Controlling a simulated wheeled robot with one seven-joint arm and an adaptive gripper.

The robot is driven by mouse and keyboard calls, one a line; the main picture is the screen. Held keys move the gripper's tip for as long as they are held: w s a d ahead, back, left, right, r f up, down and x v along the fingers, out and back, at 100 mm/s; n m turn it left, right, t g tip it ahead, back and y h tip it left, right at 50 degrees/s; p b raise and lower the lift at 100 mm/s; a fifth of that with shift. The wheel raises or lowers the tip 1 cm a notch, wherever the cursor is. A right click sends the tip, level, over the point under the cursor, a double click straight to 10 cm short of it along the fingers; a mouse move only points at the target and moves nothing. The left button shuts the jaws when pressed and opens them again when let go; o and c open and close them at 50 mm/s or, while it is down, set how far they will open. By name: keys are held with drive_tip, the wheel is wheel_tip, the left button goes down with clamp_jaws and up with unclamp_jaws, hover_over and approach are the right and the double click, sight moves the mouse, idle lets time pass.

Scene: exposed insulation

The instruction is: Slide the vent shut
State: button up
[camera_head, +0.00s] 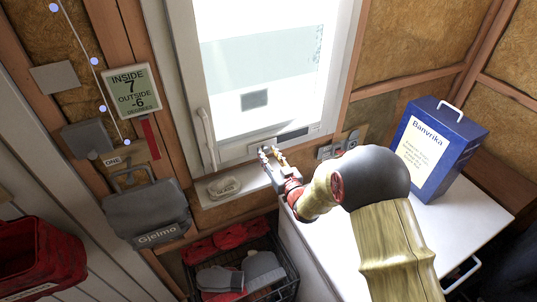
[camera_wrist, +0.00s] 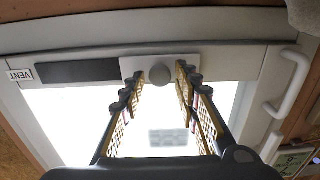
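The vent is a strip on the window's lower frame, with a dark open slot (camera_head: 293,135) that also shows in the wrist view (camera_wrist: 77,72), beside a "VENT" label (camera_wrist: 20,75). A light slider plate (camera_wrist: 130,66) with a round grey knob (camera_wrist: 160,74) sits at the slot's right end in the wrist view. My gripper (camera_head: 270,151) is at the frame, left of the dark slot in the head view. In the wrist view my gripper (camera_wrist: 161,78) is open, its fingertips on either side of the knob with gaps visible. The head view hides the knob behind the fingers.
The white window handle (camera_head: 207,137) stands left of my gripper in the head view. A small dish (camera_head: 224,187) sits on the sill below. A blue box (camera_head: 440,150) stands on the white counter (camera_head: 470,207) at right. A black basket (camera_head: 262,283) is below.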

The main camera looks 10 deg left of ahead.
clamp_jaws()
idle(0.6)
